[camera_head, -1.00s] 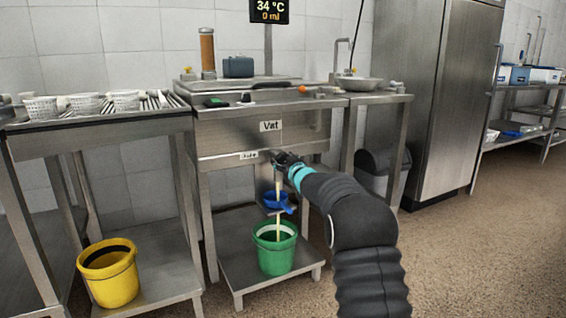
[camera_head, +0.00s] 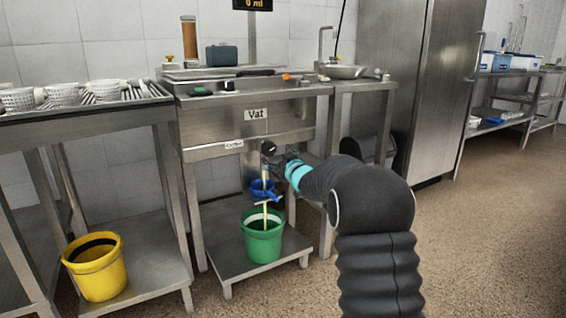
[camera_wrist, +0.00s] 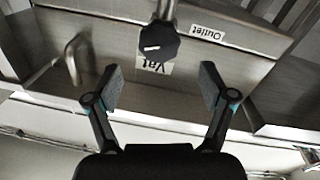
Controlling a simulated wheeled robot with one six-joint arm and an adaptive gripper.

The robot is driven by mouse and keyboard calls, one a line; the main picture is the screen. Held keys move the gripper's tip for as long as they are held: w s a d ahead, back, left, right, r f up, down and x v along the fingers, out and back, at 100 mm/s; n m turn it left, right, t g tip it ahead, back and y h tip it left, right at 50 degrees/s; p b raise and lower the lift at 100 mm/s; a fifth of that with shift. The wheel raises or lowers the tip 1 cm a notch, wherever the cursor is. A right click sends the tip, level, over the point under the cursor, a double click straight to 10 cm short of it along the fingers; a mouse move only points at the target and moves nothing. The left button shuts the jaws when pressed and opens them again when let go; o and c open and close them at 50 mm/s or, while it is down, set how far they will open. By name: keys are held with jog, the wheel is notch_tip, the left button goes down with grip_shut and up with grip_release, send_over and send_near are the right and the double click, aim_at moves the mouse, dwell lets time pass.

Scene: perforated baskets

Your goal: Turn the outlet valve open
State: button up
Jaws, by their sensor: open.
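The outlet valve's black knob (camera_head: 268,147) sits on the front of the steel vat (camera_head: 215,125), by the outlet label (camera_head: 234,145). A pale yellowish stream (camera_head: 264,215) runs down below it, past a blue strainer (camera_head: 262,189), into a green bucket (camera_head: 263,240). In the wrist view the knob (camera_wrist: 158,44) carries a white mark and lies beyond my fingertips, roughly centred between them. My gripper (camera_wrist: 161,85) is open and empty, apart from the knob. In the head view my gripper (camera_head: 281,163) is just right of and below the knob, partly hidden by my wrist.
A yellow bucket (camera_head: 96,268) stands on the low shelf at left, under a table with white perforated baskets (camera_head: 62,95). A steel pan (camera_head: 342,71) rests on the bench at right. A tall steel cabinet (camera_head: 435,90) stands farther right. The floor at right is clear.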

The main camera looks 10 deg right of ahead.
jog(key=shift+v, duration=2.15)
